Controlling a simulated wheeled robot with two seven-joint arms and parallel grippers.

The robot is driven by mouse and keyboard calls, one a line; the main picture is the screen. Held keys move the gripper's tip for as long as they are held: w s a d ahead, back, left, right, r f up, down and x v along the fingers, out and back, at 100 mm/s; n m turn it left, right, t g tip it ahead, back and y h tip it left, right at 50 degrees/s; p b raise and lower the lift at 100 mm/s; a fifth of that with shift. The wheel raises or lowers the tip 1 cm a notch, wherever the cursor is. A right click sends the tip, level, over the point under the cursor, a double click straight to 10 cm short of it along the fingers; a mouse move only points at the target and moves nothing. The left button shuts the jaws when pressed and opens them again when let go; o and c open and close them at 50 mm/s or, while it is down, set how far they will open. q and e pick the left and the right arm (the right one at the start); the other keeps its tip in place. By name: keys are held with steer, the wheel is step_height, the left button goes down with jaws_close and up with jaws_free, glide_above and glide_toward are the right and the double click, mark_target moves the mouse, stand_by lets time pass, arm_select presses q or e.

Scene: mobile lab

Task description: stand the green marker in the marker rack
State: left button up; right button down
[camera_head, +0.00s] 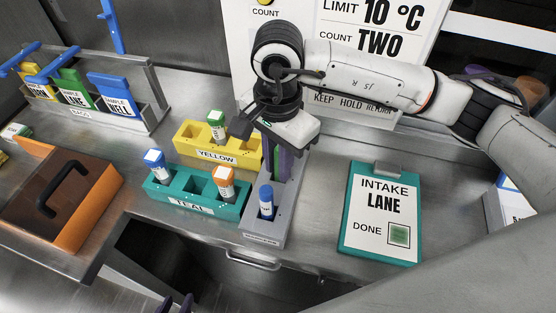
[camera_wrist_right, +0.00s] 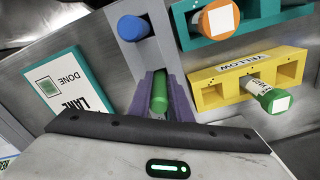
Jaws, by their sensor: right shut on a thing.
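The green marker (camera_wrist_right: 160,92) is between the purple fingers of my right gripper (camera_wrist_right: 160,100), which is shut on it. In the head view my right gripper (camera_head: 275,155) points down over the far end of the grey marker rack (camera_head: 275,228). The marker is mostly hidden there; I cannot tell whether its lower end is inside a rack slot. A blue-capped marker (camera_head: 266,202) stands in the rack's near end. It also shows in the right wrist view (camera_wrist_right: 133,28). My left gripper (camera_head: 176,304) shows only its two separated purple fingertips at the bottom edge.
A yellow rack (camera_head: 240,158) with a green-capped tube (camera_head: 216,125) and a teal rack (camera_head: 205,207) with blue- and orange-capped tubes stand left of the grey rack. A teal-edged intake card (camera_head: 380,215) lies to its right. A brown box (camera_head: 65,195) is at left.

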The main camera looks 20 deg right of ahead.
steer(key=shift+f+b, duration=0.2)
steer(key=shift+b, duration=0.1)
steer(key=c, duration=1.6)
jaws_free()
steer(key=shift+r, duration=0.1)
step_height(320, 180, up, 12)
steer(key=shift+r+b, duration=0.2)
steer(key=shift+b, duration=0.1)
